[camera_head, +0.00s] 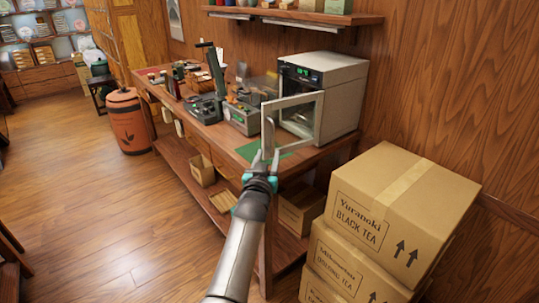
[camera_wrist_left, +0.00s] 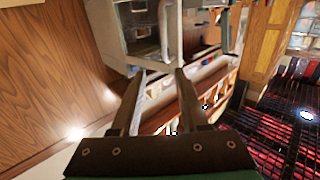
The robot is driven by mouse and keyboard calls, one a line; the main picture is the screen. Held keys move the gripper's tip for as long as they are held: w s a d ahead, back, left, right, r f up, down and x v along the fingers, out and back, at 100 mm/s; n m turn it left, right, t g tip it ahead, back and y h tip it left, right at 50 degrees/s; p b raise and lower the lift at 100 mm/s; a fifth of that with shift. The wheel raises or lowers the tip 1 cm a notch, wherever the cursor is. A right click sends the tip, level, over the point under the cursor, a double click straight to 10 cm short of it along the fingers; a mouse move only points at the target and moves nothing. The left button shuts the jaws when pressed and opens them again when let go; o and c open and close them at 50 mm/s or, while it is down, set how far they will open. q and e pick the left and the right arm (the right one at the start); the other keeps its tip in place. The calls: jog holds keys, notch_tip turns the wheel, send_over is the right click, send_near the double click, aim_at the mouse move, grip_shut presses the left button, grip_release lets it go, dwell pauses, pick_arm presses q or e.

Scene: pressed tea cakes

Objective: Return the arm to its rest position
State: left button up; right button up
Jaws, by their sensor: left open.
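My left gripper (camera_head: 266,155) is open and empty in the head view, at the end of my grey arm reaching up from the bottom. Its fingers appear in front of the open door (camera_head: 318,117) of a small oven-like cabinet (camera_head: 345,85) on the wooden bench. I cannot tell whether they touch the door. In the left wrist view both fingers (camera_wrist_left: 160,73) stand apart with nothing held between them, and the cabinet (camera_wrist_left: 135,30) shows beyond the tips. My right gripper is not in view.
Stacked tea cartons (camera_head: 405,195) stand right of my arm. The bench (camera_head: 215,135) carries a green mat (camera_head: 247,151), grey devices (camera_head: 241,118) and small containers. A shelf (camera_head: 300,17) hangs above. An orange bin (camera_head: 128,120) stands left; the wooden floor (camera_head: 120,220) is mostly clear.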

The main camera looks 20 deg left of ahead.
pick_arm(q)
jog(key=s+d+f+m+g+h+b, duration=0.1)
jog(key=s+d+f+g, duration=0.15)
jog(key=s+f, duration=0.75)
jog(key=s+d+f+m+g+h+b, duration=0.1)
jog(key=s+d+f+g, duration=0.3)
jog(key=f, duration=1.1)
jog(key=s+f+m+g+h+b, duration=0.1)
jog(key=s+f+g+h, duration=0.1)
jog(key=s+f, duration=0.85)
jog(key=s+f+g, duration=0.2)
jog(key=s+f, duration=0.4)
jog(key=s, duration=0.5)
jog(key=s+f+m+g+b, duration=0.1)
jog(key=s+f+g, duration=0.2)
jog(key=s, duration=0.9)
jog(key=s+f+g, duration=0.3)
jog(key=s+f, duration=0.6)
jog(key=s, duration=0.2)
jog(key=shift+s+f+m+b, duration=0.25)
jog(key=shift+s+m+b, duration=0.05)
jog(key=shift+m, duration=0.1)
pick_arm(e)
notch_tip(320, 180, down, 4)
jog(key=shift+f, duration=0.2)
